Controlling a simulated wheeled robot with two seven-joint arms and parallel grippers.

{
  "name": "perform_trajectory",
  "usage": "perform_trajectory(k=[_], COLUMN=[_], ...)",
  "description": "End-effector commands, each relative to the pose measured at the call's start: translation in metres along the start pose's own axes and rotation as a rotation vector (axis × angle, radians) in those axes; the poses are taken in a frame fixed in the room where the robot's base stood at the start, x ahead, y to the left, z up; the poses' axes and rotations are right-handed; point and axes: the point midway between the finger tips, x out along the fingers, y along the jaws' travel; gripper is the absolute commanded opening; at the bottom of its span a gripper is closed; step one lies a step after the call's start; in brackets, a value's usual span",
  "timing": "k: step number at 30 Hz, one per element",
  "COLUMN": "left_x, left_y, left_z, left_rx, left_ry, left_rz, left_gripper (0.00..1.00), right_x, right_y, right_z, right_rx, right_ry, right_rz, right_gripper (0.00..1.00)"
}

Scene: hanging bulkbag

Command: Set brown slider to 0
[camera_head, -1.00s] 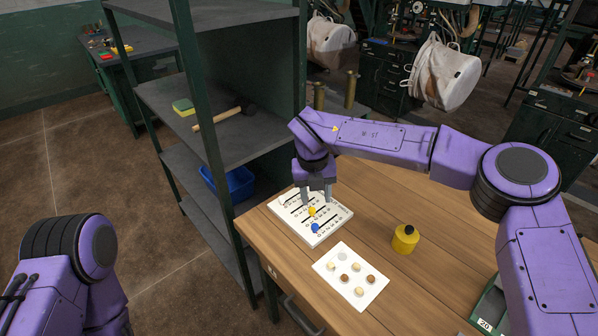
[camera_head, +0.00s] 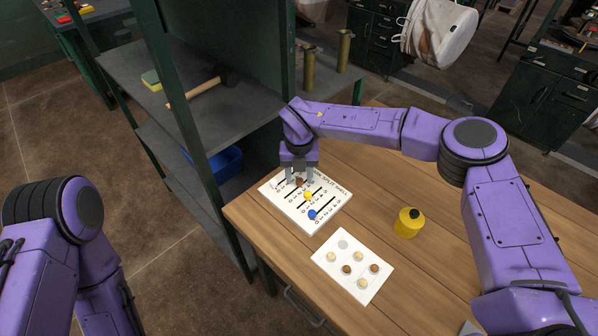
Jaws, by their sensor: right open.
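The white slider board (camera_head: 330,208) lies on the wooden table, with several rows of printed digits and slots. A small brown slider (camera_head: 299,182) shows on the upper row, between the fingers of my right gripper (camera_head: 299,179). That gripper points down, its fingers open on either side of the brown slider; I cannot tell whether they touch it. A yellow slider (camera_head: 308,196) and a blue slider (camera_head: 312,214) sit on the rows nearer to me. The gripper hides part of the upper row and its digits. My left gripper is outside the picture.
A white card (camera_head: 345,284) with several brown and cream round pieces lies in front of the board. A yellow container with a dark top (camera_head: 408,223) stands to the right. A dark metal shelf (camera_head: 215,118) with a hammer (camera_head: 203,90) stands close behind the table's left side.

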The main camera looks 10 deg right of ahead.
Motion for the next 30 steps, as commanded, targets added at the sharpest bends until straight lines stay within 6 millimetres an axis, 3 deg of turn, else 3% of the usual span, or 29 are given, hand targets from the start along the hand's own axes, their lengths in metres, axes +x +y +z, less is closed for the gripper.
perform_trajectory(k=[8,12,13,19,25,30], left_x=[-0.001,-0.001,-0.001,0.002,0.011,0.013], left_y=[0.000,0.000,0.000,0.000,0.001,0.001], left_z=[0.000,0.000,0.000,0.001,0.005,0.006], left_rx=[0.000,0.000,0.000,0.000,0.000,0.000], left_ry=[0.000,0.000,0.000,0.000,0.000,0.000], left_rz=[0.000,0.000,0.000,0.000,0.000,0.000], left_gripper=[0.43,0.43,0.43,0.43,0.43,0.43], right_x=[0.004,0.003,0.004,0.005,0.006,0.005], right_y=[0.000,0.000,0.000,0.003,0.032,0.043], right_z=[0.000,0.000,0.000,-0.002,-0.020,-0.033], right_rx=[-0.001,-0.001,-0.001,-0.003,-0.009,-0.004], right_ry=[-0.001,-0.001,-0.001,-0.002,-0.003,-0.001], right_rz=[0.000,0.000,0.000,0.000,0.000,0.000], right_gripper=[0.48,0.06,0.00,0.00,0.00,0.00])
